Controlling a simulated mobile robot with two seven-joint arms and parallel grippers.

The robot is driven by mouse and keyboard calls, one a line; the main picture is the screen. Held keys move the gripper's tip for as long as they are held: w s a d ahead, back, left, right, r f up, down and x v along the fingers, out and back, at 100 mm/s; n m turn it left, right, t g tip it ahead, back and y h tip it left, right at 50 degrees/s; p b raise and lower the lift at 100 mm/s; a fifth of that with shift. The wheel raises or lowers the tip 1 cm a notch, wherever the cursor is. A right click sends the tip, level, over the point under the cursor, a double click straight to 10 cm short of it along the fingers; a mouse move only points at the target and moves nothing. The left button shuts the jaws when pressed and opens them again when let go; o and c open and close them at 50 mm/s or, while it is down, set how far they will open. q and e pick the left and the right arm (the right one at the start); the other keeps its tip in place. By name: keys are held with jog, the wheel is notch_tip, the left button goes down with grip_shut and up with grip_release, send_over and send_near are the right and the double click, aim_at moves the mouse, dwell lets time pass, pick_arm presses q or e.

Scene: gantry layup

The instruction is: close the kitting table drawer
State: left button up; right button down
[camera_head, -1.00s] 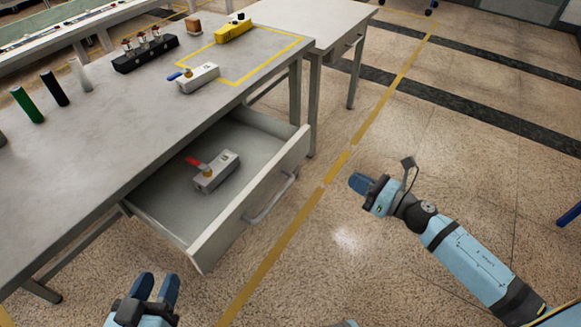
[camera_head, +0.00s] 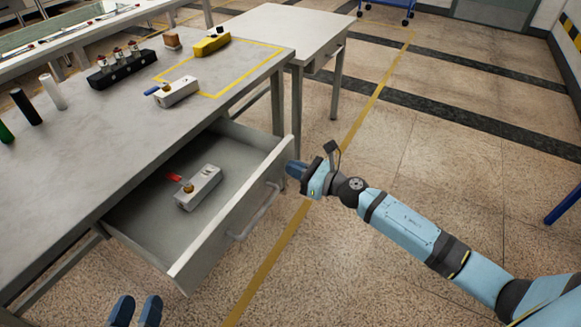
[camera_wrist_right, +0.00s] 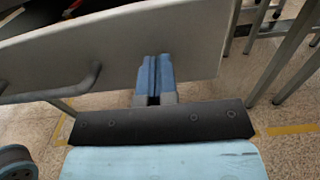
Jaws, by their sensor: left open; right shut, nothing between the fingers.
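The kitting table drawer (camera_head: 232,222) is pulled out from under the grey table (camera_head: 100,135), with a bar handle (camera_head: 258,212) on its front. Inside lies a grey block with a red lever (camera_head: 198,188). My right gripper (camera_head: 293,169) is shut and empty at the far end of the drawer front. In the right wrist view its blue fingers (camera_wrist_right: 155,75) point at the drawer front (camera_wrist_right: 150,45), to the right of the handle (camera_wrist_right: 55,88); whether they touch is not clear. My left gripper (camera_head: 135,310) is open and empty at the bottom edge, near the drawer's near corner.
On the tabletop are a block with a blue lever (camera_head: 174,92), a yellow block (camera_head: 211,41), a black rack (camera_head: 122,68) and several upright cylinders. A second table (camera_head: 290,28) stands behind. The floor to the right is open.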

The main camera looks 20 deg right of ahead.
jog(key=shift+w+a, duration=0.35)
jog(key=shift+w, duration=0.1)
pick_arm(q)
jog(key=shift+r, duration=0.1)
pick_arm(e)
jog(key=b, duration=0.1)
send_near(219, 148)
jog(key=s+d+r, duration=0.2)
jog(key=r, duration=0.1)
jog(key=shift+s+d+r, duration=0.15)
jog(key=shift+s+r, duration=0.2)
jog(key=b+x, duration=0.2)
jog(key=x, duration=0.6)
jog(key=shift+w+a+f+b, duration=0.1)
jog(key=shift+w+a+b, duration=0.1)
jog(key=shift+b, duration=0.2)
jog(key=b+x, duration=0.1)
jog(key=x, duration=0.2)
jog(key=shift+w+a+b, duration=0.25)
jog(key=shift+w+b, duration=0.05)
jog(key=shift+w+a, duration=0.35)
jog(key=shift+w, duration=0.1)
pick_arm(q)
jog(key=d+r+h, duration=0.1)
jog(key=d+r+t+h, duration=0.1)
jog(key=shift+s+d+r+m, duration=0.1)
jog(key=shift+d+m, duration=0.2)
pick_arm(e)
jog(key=shift+r, duration=0.35)
